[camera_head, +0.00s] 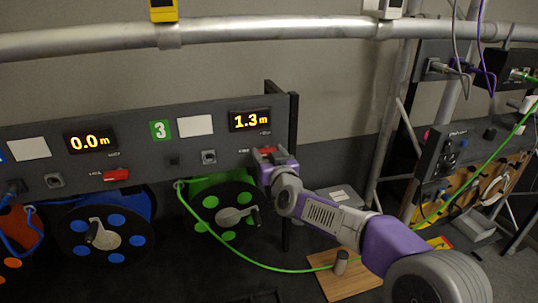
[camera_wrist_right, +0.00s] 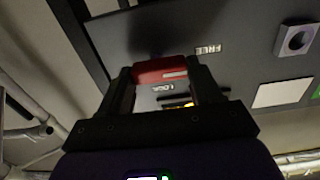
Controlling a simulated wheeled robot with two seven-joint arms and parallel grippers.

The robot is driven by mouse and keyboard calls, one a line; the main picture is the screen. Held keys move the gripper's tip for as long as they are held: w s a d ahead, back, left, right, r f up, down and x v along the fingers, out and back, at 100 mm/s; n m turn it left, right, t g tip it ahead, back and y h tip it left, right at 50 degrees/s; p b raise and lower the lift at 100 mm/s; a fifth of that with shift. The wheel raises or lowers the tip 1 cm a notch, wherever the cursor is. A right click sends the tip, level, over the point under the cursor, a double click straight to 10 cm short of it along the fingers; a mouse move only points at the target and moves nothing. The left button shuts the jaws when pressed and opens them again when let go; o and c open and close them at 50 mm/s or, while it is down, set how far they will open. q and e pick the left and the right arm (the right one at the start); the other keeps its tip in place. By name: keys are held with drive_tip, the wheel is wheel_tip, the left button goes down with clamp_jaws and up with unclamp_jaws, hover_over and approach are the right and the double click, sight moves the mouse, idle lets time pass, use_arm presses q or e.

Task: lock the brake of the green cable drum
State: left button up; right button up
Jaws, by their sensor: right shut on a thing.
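The green cable drum (camera_head: 225,212) hangs below the panel (camera_head: 215,115), under the green "3" tag (camera_head: 159,129) and a display reading 1.3 m. Its red brake lever (camera_head: 265,151) is at the panel's lower right corner, partly hidden by my right gripper (camera_head: 268,160). In the wrist view the red lever (camera_wrist_right: 160,71) lies between the two fingers of my right gripper (camera_wrist_right: 163,85), which is shut on it. A "FREE" label (camera_wrist_right: 208,49) and a "LOCK" label (camera_wrist_right: 166,87) show near it. The lever's exact setting is hard to tell. My left gripper is out of view.
The blue drum (camera_head: 104,232) has its own red lever (camera_head: 116,175). A green cable (camera_head: 290,270) runs from the green drum past a wooden board with a peg (camera_head: 341,262) to equipment at right. A truss pipe (camera_head: 270,32) crosses above.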

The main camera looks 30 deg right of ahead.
drive_tip(key=m+b, duration=0.3)
drive_tip(key=m, duration=0.3)
drive_tip(key=m+b, duration=0.3)
drive_tip(key=m, duration=0.2)
drive_tip(key=m+b, duration=0.3)
drive_tip(key=m, duration=0.3)
drive_tip(key=shift+s+d+f+m, duration=0.1)
drive_tip(key=shift+d+m, duration=0.2)
drive_tip(key=shift+d, duration=0.1)
drive_tip(key=shift+m, duration=0.3)
drive_tip(key=o, duration=1.1)
drive_tip(key=shift+c, duration=0.2)
